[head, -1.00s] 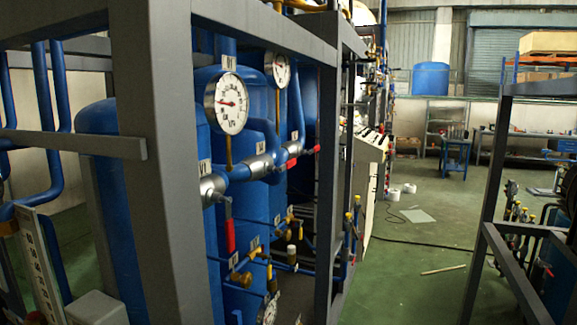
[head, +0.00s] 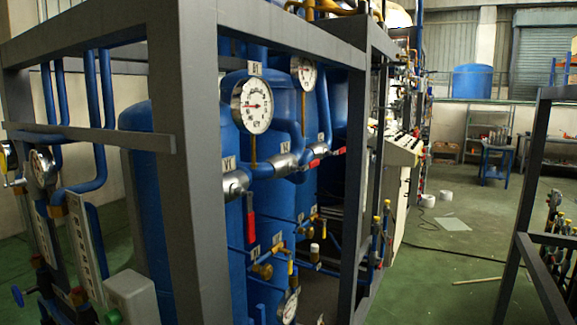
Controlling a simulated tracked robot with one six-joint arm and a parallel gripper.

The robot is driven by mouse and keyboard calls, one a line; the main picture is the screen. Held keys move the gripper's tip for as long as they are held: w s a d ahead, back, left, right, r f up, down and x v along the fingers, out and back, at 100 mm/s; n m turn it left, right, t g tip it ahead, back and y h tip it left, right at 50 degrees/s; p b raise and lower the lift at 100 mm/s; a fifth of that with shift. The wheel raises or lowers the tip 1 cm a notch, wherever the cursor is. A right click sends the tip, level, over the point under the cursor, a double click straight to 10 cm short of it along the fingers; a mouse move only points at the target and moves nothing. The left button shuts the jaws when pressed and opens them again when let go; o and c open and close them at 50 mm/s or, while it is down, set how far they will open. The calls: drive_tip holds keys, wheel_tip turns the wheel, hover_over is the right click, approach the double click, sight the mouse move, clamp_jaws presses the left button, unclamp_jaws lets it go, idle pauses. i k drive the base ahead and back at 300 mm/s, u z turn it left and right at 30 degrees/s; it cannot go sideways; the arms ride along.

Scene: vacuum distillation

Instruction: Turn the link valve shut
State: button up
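My gripper is not in view. I cannot tell which valve is the link valve, as the labels are too small to read surely. A near valve with a silver body (head: 235,184) sits on the blue pipe, and its red handle (head: 250,222) hangs straight down. Farther right on the same pipe run is another silver valve body (head: 285,163). Red handles (head: 313,164) near it point sideways, roughly along the pipe. Below are small brass valves (head: 262,270), partly hidden among thin pipes.
A grey steel frame with a thick upright post (head: 190,180) stands in front of the blue tanks (head: 150,200). A round gauge (head: 252,106) sits above the valves. Another frame (head: 528,200) stands at right. Green floor (head: 430,285) is open between them.

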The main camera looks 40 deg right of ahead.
sight(314, 163)
drive_tip(key=u, duration=1.9)
drive_tip(key=k, duration=1.2)
drive_tip(key=z, duration=1.7)
